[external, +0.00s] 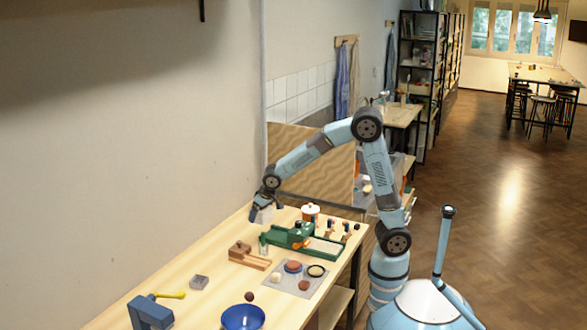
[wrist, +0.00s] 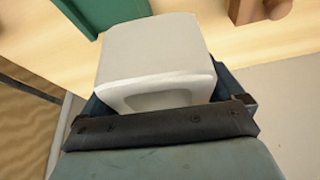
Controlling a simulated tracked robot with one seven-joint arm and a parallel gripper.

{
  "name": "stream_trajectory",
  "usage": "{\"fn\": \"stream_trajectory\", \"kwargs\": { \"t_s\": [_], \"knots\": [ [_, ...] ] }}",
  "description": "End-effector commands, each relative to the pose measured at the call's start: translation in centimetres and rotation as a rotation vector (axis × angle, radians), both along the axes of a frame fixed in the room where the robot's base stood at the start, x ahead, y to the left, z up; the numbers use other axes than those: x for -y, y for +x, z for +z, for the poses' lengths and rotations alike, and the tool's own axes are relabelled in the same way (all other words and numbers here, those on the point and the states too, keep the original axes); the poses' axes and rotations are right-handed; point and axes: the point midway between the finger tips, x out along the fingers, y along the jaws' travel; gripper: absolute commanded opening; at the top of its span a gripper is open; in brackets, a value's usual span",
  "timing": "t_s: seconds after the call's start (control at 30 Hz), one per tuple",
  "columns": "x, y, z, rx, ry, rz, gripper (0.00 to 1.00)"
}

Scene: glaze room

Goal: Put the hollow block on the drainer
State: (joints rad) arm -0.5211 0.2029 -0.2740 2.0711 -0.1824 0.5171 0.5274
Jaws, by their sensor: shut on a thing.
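The hollow block (wrist: 155,50) is off-white with rounded edges and an opening in its near side. My gripper (wrist: 160,110) is shut on it in the wrist view. In the external view my gripper (external: 256,212) is above the far end of the bench, with the pale block (external: 266,215) between its fingers. A green rack-like thing with a pale bed (external: 325,247) stands on the bench to the right, below the gripper; I cannot tell for sure that it is the drainer. A green edge (wrist: 102,12) shows beyond the block in the wrist view.
On the wooden bench (external: 185,262) are a wooden tool (external: 248,256), a grey block (external: 199,282), a blue bowl (external: 243,318), a blue clamp-like thing (external: 150,312), a grey mat (external: 277,290) with small pieces, and a white-and-orange pot (external: 310,211). A wall runs along the left.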

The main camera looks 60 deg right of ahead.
Motion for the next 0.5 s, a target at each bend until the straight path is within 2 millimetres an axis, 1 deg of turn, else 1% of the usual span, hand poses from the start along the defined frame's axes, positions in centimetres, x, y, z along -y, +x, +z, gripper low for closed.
{"fn": "stream_trajectory", "kwargs": {
  "t_s": [0.1,0.2,0.5],
  "knots": [
    [0.1,-0.8,0.5,0.002,0.001,-0.001,0.42],
    [0.2,-1.2,0.6,0.002,0.001,-0.001,0.42],
    [0.3,-1.3,0.8,0.002,0.001,0.0,0.42]
  ]
}}
